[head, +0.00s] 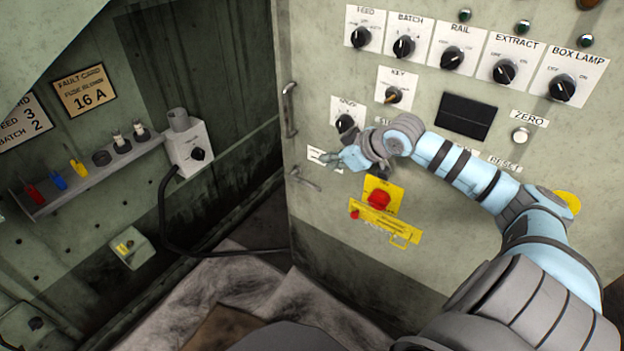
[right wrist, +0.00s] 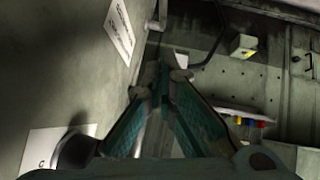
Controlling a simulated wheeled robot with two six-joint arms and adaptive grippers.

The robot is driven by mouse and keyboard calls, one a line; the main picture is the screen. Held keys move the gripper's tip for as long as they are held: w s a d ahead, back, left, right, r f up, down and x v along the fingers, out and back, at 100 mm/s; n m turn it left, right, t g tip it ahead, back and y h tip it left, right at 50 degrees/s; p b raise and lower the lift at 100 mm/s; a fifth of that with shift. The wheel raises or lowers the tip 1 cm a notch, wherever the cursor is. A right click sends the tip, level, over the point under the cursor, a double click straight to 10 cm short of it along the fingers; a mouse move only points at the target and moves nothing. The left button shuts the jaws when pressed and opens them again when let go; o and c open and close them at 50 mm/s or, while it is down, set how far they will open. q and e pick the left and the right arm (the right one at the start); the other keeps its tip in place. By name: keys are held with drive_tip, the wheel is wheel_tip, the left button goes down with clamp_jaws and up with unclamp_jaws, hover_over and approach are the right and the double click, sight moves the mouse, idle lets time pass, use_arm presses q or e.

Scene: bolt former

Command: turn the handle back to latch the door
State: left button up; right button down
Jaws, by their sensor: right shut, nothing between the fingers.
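The grey-green door (head: 330,220) carries a control panel, and its left edge meets the dark recess. A small metal lever handle (head: 305,181) sits low near that edge, tilted down to the right. A vertical pull bar (head: 290,110) is above it. My right gripper (head: 330,160) is shut and empty, in front of a white label just up and right of the lever; I see no contact with the lever. In the right wrist view the fingers (right wrist: 166,72) converge, with the door face on the left. My left gripper is not in view.
Knobs and switches cover the door, with a red button (head: 379,199) and yellow tag (head: 385,222) below my right wrist. On the left wall are a shelf (head: 95,172) of coloured fuses, a grey box (head: 190,150) and a black cable (head: 165,215). Room left of the lever looks clear.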

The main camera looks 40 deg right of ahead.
drive_tip(key=b, duration=0.6)
hover_over(312, 186)
wheel_tip(312, 186, down, 10)
drive_tip(key=shift+f, duration=0.45)
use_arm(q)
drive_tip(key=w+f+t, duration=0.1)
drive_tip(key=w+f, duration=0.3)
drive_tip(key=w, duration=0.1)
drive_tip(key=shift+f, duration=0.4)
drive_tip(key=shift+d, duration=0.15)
